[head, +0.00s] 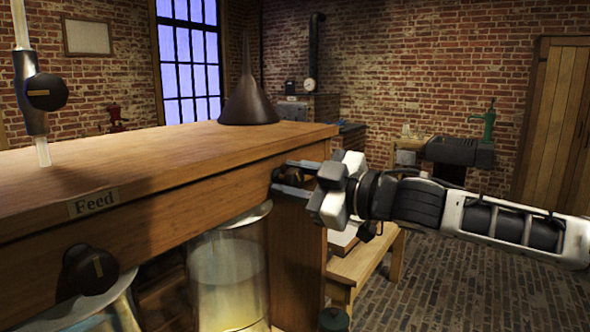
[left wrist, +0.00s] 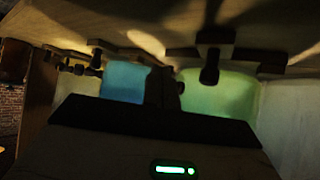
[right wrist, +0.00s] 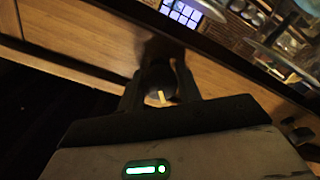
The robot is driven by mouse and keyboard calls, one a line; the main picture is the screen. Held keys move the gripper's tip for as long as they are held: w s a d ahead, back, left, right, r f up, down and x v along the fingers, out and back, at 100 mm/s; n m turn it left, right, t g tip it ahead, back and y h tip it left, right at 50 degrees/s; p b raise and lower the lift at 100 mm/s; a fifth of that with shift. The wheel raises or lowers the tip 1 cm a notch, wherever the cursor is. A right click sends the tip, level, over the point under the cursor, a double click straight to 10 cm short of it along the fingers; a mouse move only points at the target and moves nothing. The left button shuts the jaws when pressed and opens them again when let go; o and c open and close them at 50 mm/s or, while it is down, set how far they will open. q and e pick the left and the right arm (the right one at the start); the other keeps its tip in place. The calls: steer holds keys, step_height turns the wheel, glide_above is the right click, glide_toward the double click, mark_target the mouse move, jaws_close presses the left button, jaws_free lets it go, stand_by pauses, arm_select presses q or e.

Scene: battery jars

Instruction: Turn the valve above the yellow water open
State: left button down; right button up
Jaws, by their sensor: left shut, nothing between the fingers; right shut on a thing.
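My right gripper (head: 290,175) is at the right end of the wooden bench front, shut on a dark round knob (head: 292,174). In the right wrist view the knob (right wrist: 161,80), with a pale yellow mark, sits between the fingertips. In the head view a jar (head: 228,270) of pale, faintly yellowish water stands under the bench, left of that knob. My left gripper (left wrist: 165,80) shows only in its wrist view, shut and empty.
A second black knob (head: 91,269) is on the bench front below the "Feed" label (head: 93,202). A pipe with a black knob (head: 47,92) rises at the left. A dark funnel (head: 248,100) stands on the bench top. Brick floor (head: 440,285) lies open at the right.

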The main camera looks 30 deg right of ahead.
steer(key=n, duration=0.4)
steer(key=shift+n, duration=0.3)
steer(key=n, duration=0.5)
steer(key=shift+n, duration=0.6)
steer(key=o, duration=1)
